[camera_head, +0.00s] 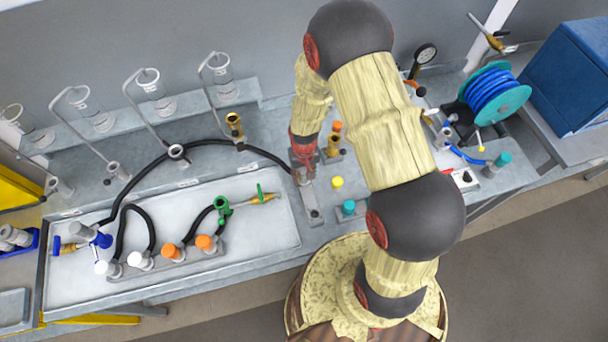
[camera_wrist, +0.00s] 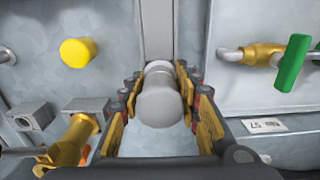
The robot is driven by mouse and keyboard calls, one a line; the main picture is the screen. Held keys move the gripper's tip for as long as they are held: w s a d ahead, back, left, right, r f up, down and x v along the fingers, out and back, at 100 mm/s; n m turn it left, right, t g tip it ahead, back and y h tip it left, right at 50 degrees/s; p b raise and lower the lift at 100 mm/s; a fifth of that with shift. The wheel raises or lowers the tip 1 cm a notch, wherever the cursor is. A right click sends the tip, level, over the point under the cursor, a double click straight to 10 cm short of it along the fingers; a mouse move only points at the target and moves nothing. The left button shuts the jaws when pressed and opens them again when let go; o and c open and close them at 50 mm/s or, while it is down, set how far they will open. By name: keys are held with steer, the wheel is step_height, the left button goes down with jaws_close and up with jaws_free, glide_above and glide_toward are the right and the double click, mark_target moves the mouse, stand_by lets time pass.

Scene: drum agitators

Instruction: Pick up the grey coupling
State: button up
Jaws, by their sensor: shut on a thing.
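The grey coupling (camera_wrist: 160,100) is a short, rounded, light grey cylinder in the middle of the wrist view. My gripper (camera_wrist: 160,92) has one yellow-padded finger on each side of it and is shut on it. In the head view my gripper (camera_head: 305,165) points down at the bench beside the right end of the white tray. The coupling is mostly hidden there by the fingers. I cannot tell whether the coupling touches the surface below.
A yellow cap (camera_wrist: 77,52) and a brass fitting (camera_wrist: 75,140) stand to the left in the wrist view. A green-handled valve (camera_wrist: 290,62) is to the right. In the head view a white tray (camera_head: 270,225) holds hoses and fittings; a blue hose reel (camera_head: 495,95) stands at right.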

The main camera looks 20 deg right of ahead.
mark_target(304, 169)
jaws_close()
steer(key=shift+r, duration=0.5)
step_height(304, 169, up, 2)
steer(key=shift+w+r, duration=0.1)
steer(key=shift+r, duration=0.05)
steer(key=s+r, duration=0.9)
steer(key=s, duration=0.5)
steer(key=shift+r, duration=0.35)
steer(key=shift+s, duration=0.1)
